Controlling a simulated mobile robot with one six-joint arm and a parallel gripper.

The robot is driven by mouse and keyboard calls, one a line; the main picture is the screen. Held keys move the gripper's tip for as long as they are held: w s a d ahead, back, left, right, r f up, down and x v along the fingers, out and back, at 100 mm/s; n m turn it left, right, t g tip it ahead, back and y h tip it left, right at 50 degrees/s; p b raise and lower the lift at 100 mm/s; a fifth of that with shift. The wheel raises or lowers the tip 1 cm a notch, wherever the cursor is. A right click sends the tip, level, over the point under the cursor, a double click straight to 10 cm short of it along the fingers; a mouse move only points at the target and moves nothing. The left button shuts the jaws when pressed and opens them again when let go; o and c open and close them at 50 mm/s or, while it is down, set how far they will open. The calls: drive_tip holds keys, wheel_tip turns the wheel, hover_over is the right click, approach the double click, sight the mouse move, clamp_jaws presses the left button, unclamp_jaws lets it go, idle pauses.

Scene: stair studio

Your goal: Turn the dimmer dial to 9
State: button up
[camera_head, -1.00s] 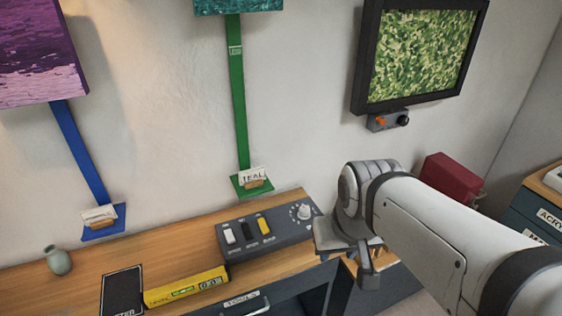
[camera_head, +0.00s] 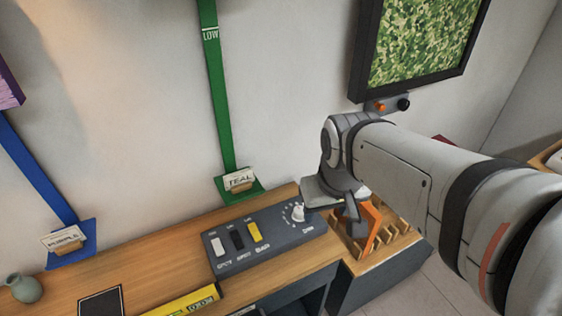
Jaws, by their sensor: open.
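The dimmer dial (camera_head: 298,213) is a small white knob with a ring of marks at the right end of a dark grey control box (camera_head: 286,246) on the wooden bench. The number it points at is too small to read. My gripper (camera_head: 328,204) is just right of the dial, close above the box's right end. It is open and seen from behind, its fingers partly hidden by its own body. I cannot tell whether it touches the dial.
The box also carries white, black and yellow switches (camera_head: 254,232). A slotted wooden rack (camera_head: 390,240) with an orange item (camera_head: 371,232) stands right of the box. A yellow level (camera_head: 185,302) lies in front. A small vase (camera_head: 25,289) stands far left.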

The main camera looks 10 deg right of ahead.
drive_tip(key=w+f+n+g+h, duration=0.25)
drive_tip(key=w+f+n, duration=0.3)
drive_tip(key=w, duration=0.65)
drive_tip(key=n+g+h, duration=0.1)
drive_tip(key=n+g, duration=0.1)
drive_tip(key=n, duration=0.4)
approach(299, 209)
wheel_tip(299, 209, down, 2)
drive_tip(key=shift+g, duration=0.25)
drive_tip(key=x, duration=0.7)
drive_tip(key=shift+d, duration=0.3)
drive_tip(key=c, duration=0.9)
drive_tip(key=shift+a, duration=0.1)
drive_tip(key=shift+c, duration=0.3)
drive_tip(key=shift+f, duration=0.1)
